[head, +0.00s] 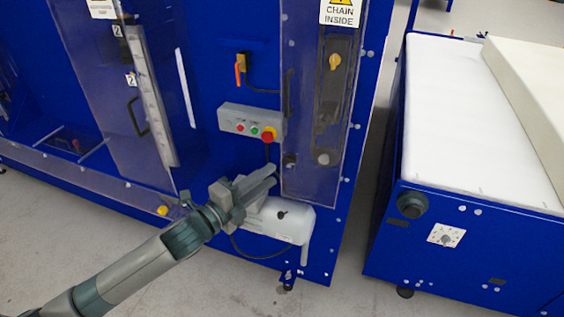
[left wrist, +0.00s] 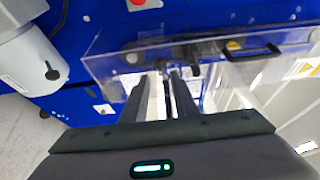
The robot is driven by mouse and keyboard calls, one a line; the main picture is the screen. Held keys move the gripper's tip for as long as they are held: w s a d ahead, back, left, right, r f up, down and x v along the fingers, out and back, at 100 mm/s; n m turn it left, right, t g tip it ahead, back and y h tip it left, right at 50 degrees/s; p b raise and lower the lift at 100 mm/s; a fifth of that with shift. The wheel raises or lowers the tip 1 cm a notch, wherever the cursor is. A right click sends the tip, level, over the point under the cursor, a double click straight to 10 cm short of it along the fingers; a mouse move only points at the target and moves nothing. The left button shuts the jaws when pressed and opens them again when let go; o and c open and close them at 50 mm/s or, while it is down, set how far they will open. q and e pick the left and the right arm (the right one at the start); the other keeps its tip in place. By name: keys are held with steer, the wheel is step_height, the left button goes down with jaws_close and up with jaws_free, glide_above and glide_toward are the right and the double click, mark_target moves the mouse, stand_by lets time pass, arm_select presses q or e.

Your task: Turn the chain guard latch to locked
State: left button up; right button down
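The chain guard (head: 307,130) is a clear panel with a yellow "CHAIN INSIDE" sign on the blue machine. It also shows in the left wrist view (left wrist: 112,65). A small dark piece at its lower left edge (head: 289,160) looks like the latch; its turn position is too small to read. In the left wrist view a dark latch-like part (left wrist: 190,66) lies just beyond the fingertips. My left gripper (head: 273,175) is just below and left of that piece, its fingers slightly apart with nothing seen between them (left wrist: 162,80). My right gripper is out of view.
A grey button box (head: 238,120) with a red stop button sits above my left gripper. A white motor housing (head: 285,220) is just below it. A black guard handle (head: 288,92) is higher up. A blue table with a white top (head: 450,130) stands at right, across a narrow floor gap.

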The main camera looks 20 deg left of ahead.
mark_target(287, 163)
arm_select(q)
steer(key=shift+p+x, duration=0.8)
steer(key=shift+x, duration=2.3)
steer(key=shift+d, duration=0.1)
steer(key=shift+c, duration=0.2)
steer(key=shift+s, duration=0.1)
jaws_close()
